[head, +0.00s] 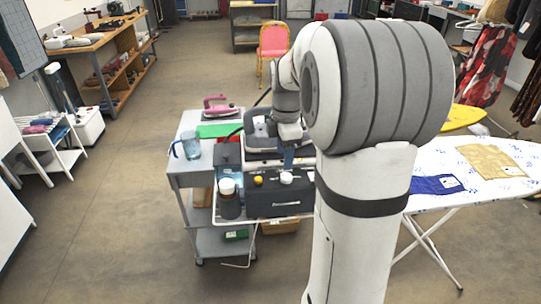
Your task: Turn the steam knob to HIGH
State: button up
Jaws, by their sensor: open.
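A dark steam station (279,199) stands at the front of the grey cart. I cannot tell which is the steam knob, and no markings or HIGH label are readable. My gripper (288,165) reaches down from behind my large arm joint, just above and behind the white knob. It looks open and empty, though its fingers are small here. I cannot tell whether it touches the knob. My arm hides the station's right end.
The grey cart (187,181) also carries a blue pitcher (188,145), a pink iron (219,105), a green pad (218,131) and a white-capped dark bottle (229,200). An ironing board (480,190) with cloths stands at the right.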

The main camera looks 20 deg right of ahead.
aim_at(287, 176)
jog(key=shift+w+d+f+n, duration=0.4)
jog(key=shift+w+d+n, duration=0.2)
jog(key=shift+d, duration=0.1)
jog(key=shift+f, duration=0.3)
notch_tip(287, 176, down, 7)
jog(key=shift+p, duration=0.5)
jog(key=c, duration=0.9)
jog(key=shift+d, duration=0.15)
jog(key=shift+c, duration=0.4)
